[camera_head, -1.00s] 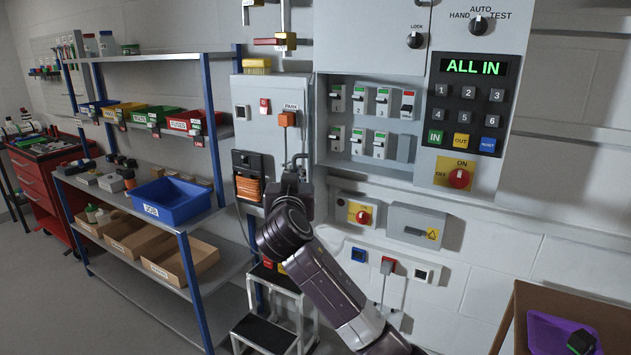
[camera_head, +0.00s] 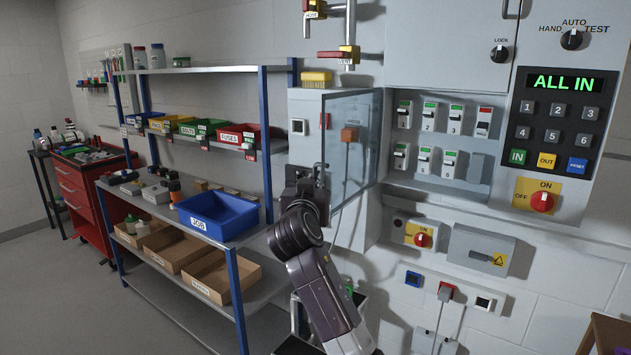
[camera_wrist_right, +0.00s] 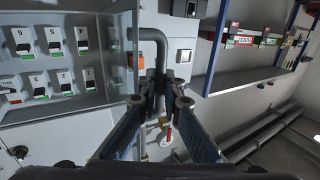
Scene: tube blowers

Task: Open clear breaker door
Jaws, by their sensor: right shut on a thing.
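The clear breaker door (camera_head: 349,140) stands swung out to the left of the breaker recess in the head view, its hinged side along the recess's left edge. Its pane is see-through, with the grey box behind it showing. In the wrist view the fingers of my right gripper (camera_wrist_right: 160,88) come together at the centre; the pane is hard to make out there. The breakers (camera_head: 440,133) are uncovered, and show in the wrist view (camera_wrist_right: 53,42). My left gripper is not in view.
The shelf rack with the blue bin (camera_head: 217,214) stands close left of my right arm. The control panel (camera_head: 556,115) reads ALL IN at right. A red-knobbed switch (camera_head: 421,240) and a grey box (camera_head: 480,249) sit below the recess.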

